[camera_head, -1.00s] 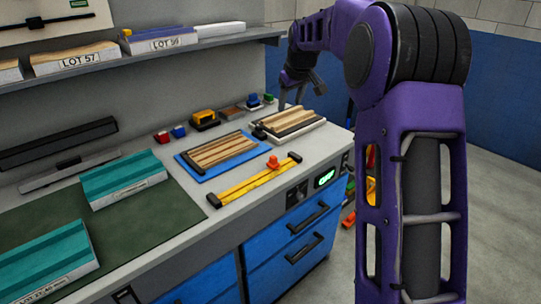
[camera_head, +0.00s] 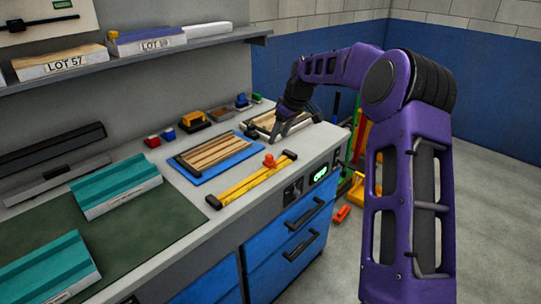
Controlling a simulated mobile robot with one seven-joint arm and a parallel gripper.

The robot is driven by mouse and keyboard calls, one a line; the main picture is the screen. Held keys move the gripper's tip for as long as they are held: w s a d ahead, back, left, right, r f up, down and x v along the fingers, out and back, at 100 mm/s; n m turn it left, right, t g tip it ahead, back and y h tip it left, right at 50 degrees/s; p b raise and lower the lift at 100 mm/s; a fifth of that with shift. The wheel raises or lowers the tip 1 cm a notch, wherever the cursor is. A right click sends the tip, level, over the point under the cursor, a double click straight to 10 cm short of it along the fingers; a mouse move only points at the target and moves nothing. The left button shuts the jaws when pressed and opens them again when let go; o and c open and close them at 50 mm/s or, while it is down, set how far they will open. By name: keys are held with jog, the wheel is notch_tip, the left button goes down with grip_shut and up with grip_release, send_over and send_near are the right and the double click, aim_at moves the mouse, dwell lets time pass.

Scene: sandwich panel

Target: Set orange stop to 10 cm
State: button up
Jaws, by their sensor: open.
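The orange stop (camera_head: 269,160) sits on a yellow ruler rail (camera_head: 245,184) with dark end caps, near the front edge of the worktop. The stop is towards the rail's far right end. The scale marks are too small to read. My gripper (camera_head: 277,138) is open and points down at the far right of the worktop, in front of a wooden panel on a white tray (camera_head: 262,133). It is beyond the orange stop and apart from it, with nothing between its fingers.
A blue tray (camera_head: 197,179) with a wooden panel lies left of the rail. Teal blocks (camera_head: 115,181) rest on a green mat (camera_head: 150,230). Small red, blue and yellow items line the back. A shelf (camera_head: 150,50) with lot-labelled blocks overhangs the rear.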

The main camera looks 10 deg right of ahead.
aim_at(270, 155)
jog(key=x, duration=1)
jog(key=shift+d, duration=0.1)
jog(key=shift+s, duration=0.1)
grip_shut()
dwell(1.0)
